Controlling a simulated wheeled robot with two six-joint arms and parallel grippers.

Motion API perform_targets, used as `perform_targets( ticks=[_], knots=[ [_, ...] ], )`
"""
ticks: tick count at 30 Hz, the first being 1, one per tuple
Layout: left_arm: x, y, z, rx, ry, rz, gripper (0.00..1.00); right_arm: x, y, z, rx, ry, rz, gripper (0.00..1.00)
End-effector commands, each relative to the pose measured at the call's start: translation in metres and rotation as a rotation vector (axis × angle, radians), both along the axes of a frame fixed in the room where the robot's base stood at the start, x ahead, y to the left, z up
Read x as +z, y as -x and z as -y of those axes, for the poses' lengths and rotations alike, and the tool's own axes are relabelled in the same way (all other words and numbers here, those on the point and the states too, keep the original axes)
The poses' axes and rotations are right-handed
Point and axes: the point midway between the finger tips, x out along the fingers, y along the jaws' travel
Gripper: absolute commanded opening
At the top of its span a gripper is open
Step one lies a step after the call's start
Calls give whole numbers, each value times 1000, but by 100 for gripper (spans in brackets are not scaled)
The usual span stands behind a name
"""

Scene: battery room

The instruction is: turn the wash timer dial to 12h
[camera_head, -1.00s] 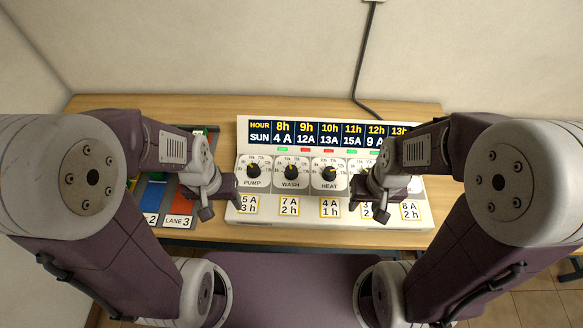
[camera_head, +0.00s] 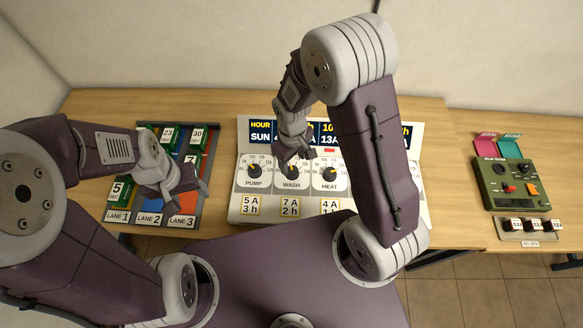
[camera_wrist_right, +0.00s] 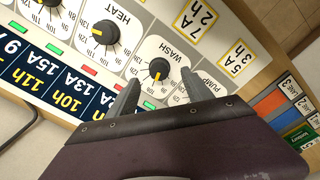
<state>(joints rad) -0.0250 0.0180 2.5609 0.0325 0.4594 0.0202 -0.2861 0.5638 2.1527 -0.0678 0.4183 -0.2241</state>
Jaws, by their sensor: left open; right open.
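The WASH dial (camera_head: 291,171) is a black knob with a yellow pointer on a white panel, between the PUMP dial (camera_head: 254,171) and the HEAT dial (camera_head: 330,173). My right gripper (camera_head: 299,157) hangs over it and partly covers it. In the right wrist view, the WASH dial (camera_wrist_right: 158,68) lies between the two fingertips of my open right gripper (camera_wrist_right: 160,77), apart from both. Its pointer points roughly toward the display side; the exact hour is too small to read. My left gripper (camera_head: 182,190) is open and empty over the lane tray (camera_head: 205,185).
The display board (camera_head: 262,132) rises behind the dials, partly covered by my right arm. Number cards, such as the one below WASH (camera_head: 290,206), line the panel's front. A green control box (camera_head: 510,184) and a relay strip (camera_head: 528,229) are at the right. Bare table lies between.

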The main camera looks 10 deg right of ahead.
Motion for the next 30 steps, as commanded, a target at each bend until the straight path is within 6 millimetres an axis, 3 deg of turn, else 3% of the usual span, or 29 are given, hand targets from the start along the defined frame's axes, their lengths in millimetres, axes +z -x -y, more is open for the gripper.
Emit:
perform_targets(
  ticks=[3,9,20,27,30],
  knots=[
    [4,0,0,0,0,0,59,-27,1,1,-2,2,-7,59],
    [7,0,0,0,0,1,59,-61,-1,2,-1,1,-4,59],
    [7,0,0,0,0,1,59,-71,-2,2,-3,-1,1,59],
    [7,0,0,0,0,1,59,-71,-2,2,-2,-1,1,0],
    [7,0,0,0,0,1,59,-71,-2,2,-3,-1,1,0]
  ],
)
